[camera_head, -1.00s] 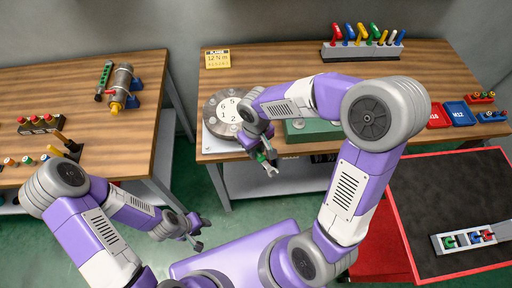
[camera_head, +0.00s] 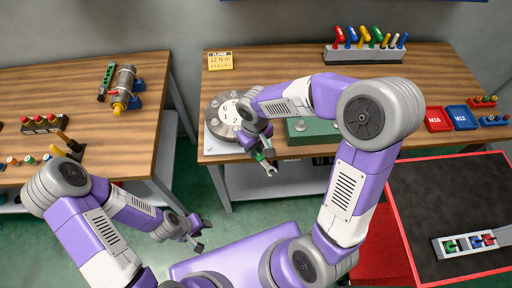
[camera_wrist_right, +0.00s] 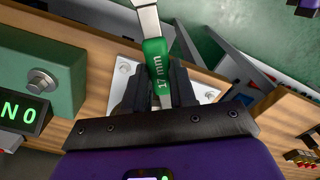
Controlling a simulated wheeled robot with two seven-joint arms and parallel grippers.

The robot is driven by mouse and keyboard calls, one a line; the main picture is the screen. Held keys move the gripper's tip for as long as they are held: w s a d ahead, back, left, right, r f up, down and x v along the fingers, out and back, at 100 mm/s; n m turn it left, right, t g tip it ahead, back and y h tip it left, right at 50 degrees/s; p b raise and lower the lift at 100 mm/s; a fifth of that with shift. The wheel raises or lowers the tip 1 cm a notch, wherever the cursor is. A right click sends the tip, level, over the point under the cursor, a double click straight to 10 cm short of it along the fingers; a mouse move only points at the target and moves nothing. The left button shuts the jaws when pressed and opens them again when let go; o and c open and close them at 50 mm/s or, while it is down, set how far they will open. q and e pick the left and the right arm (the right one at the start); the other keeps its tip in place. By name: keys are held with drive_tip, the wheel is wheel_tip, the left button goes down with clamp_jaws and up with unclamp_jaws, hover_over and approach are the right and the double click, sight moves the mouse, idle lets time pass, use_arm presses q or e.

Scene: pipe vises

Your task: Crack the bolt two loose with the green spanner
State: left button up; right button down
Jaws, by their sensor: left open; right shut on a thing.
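The green spanner (camera_wrist_right: 154,62) is marked 17 mm and has a bare metal shaft. My right gripper (camera_head: 260,150) is shut on its green handle, and the spanner's open metal end sticks out over the bench's front edge. The round grey flange (camera_head: 222,104) has a pale face with numbers and bolts around it. It stands on a white plate on the bench, left of my right gripper. My right arm hides part of it, and I cannot clearly make out bolt two. My left gripper (camera_head: 195,234) is open and empty, low over the floor, away from the bench.
A green box (camera_head: 312,132) with a knob stands right of the flange; its display reads NO in the wrist view. A tool rack (camera_head: 363,54) stands at the back. Red (camera_head: 438,119) and blue (camera_head: 461,117) trays lie at the right. A black-topped cart (camera_head: 440,205) stands nearer.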

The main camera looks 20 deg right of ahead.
drive_tip(key=shift+w+a, duration=0.15)
drive_tip(key=shift+w, duration=0.4)
drive_tip(key=shift+w+a, duration=0.15)
drive_tip(key=shift+w, duration=0.4)
idle(0.4)
drive_tip(key=shift+w+d+n+p, duration=0.15)
drive_tip(key=shift+d+n+p, duration=0.35)
drive_tip(key=shift+n, duration=0.1)
drive_tip(key=shift+w+d+n+p, duration=0.2)
drive_tip(key=shift+d+n+p, duration=0.15)
drive_tip(key=shift+n, duration=0.25)
drive_tip(key=shift+w+d+n+p, duration=0.2)
drive_tip(key=shift+d+n+p, duration=0.15)
drive_tip(key=shift+n, duration=0.25)
drive_tip(key=shift+w+d+n+p, duration=0.3)
drive_tip(key=shift+d+n+p, duration=0.1)
drive_tip(key=shift+n, duration=0.2)
